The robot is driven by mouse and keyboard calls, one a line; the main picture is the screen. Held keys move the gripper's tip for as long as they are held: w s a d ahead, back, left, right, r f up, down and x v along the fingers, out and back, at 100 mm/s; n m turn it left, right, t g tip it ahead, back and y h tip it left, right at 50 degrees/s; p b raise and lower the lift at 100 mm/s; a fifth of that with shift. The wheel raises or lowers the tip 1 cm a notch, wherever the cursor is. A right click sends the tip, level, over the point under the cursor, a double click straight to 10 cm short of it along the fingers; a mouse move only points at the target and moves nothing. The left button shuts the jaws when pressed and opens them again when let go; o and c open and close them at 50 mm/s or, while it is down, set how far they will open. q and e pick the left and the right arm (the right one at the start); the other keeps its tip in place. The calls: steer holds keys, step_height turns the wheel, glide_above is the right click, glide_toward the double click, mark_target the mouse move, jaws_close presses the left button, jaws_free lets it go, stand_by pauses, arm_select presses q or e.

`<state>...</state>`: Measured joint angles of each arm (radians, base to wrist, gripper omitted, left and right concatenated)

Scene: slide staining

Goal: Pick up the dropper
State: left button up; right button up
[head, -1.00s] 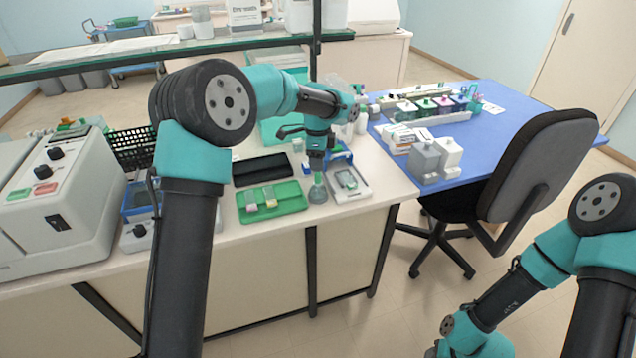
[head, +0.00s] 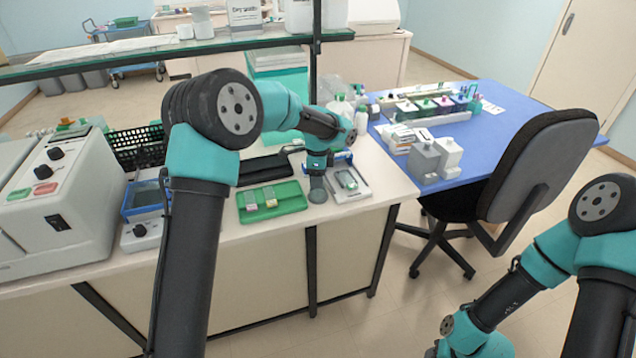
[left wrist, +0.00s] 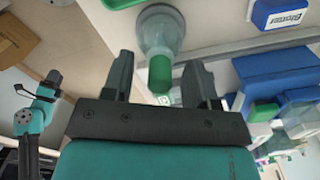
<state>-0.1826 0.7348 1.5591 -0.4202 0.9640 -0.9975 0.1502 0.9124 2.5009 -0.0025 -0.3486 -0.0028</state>
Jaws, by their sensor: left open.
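The dropper shows its green bulb (left wrist: 159,73) in the left wrist view, at the top of a clear bottle (left wrist: 160,32). My left gripper (left wrist: 160,68) is open, with one finger on each side of the bulb and visible gaps to it. In the head view my left gripper (head: 317,172) is right above the bottle (head: 318,194) and hides most of it and the dropper. A small teal and dark arm, likely my right, is at the left of the left wrist view; its gripper (left wrist: 38,84) is too small to read.
A green tray (head: 285,205) with two small pale pieces lies left of the bottle. A light grey tray or device (head: 350,190) is close on its right. A black flat piece (head: 265,168) lies behind. A blue box (left wrist: 275,70) shows in the left wrist view.

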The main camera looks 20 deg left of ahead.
stand_by(0.4)
arm_select(q)
jaws_close()
stand_by(0.4)
